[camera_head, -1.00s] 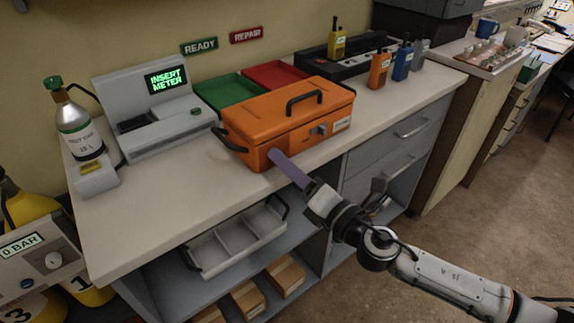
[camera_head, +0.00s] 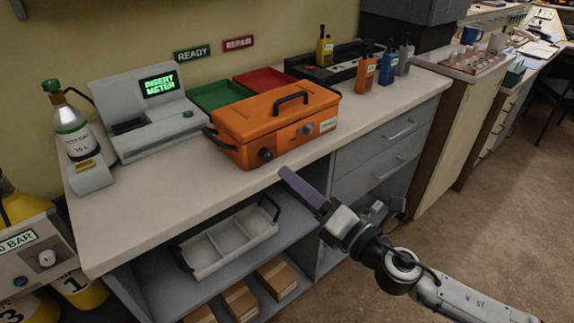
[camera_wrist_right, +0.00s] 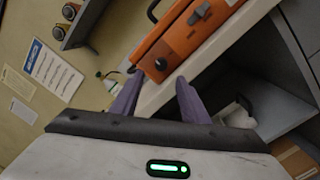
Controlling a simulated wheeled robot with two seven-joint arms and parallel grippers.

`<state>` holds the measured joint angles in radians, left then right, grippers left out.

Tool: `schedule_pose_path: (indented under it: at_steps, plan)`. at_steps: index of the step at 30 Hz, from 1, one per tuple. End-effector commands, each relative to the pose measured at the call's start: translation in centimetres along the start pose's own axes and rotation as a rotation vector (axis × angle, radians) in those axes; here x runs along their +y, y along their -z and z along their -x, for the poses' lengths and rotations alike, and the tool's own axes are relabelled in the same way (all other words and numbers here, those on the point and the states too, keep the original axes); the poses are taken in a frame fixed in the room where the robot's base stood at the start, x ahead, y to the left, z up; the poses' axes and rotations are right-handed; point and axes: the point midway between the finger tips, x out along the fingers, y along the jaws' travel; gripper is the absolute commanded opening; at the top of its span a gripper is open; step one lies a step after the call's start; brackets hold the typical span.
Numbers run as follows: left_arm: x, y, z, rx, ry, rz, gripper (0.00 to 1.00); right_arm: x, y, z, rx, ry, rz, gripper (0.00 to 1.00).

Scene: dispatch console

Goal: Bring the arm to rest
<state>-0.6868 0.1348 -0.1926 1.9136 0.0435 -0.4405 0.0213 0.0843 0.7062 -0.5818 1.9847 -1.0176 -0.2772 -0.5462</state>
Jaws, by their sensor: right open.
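My right gripper (camera_head: 287,174) is in front of the counter's front edge in the head view, with its purple fingers pointing toward the orange case. In the right wrist view its two fingers (camera_wrist_right: 156,95) stand apart with nothing between them. The orange case (camera_head: 262,122) sits closed on the counter, its black handle on top. The case also shows in the right wrist view (camera_wrist_right: 185,42), beyond the fingertips and apart from them. My right arm reaches in from the lower right. My left gripper is not in view.
The counter (camera_head: 160,197) holds a meter station (camera_head: 150,115), a gas bottle (camera_head: 72,130), a green tray (camera_head: 222,94), a red tray (camera_head: 268,79) and several radios. A grey divided tray (camera_head: 228,243) and cardboard boxes are on shelves below. Open floor (camera_head: 480,215) lies to the right.

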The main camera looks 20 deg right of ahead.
Motion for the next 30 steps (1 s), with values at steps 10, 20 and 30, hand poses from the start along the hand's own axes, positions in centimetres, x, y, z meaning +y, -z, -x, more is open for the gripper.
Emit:
schedule_pose_path:
  at_steps: [10, 20, 30]
  plan:
    - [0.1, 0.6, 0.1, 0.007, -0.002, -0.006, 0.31, -5.5, 4.2, 2.9, -0.041, 0.175, -0.487, 0.41]
    - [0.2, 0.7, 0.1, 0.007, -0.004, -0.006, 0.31, -17.4, 18.2, 17.3, -0.427, 0.675, -1.742, 0.41]
    - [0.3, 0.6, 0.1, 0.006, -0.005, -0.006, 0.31, -19.1, 23.9, 24.5, -0.692, 0.831, -2.164, 0.41]
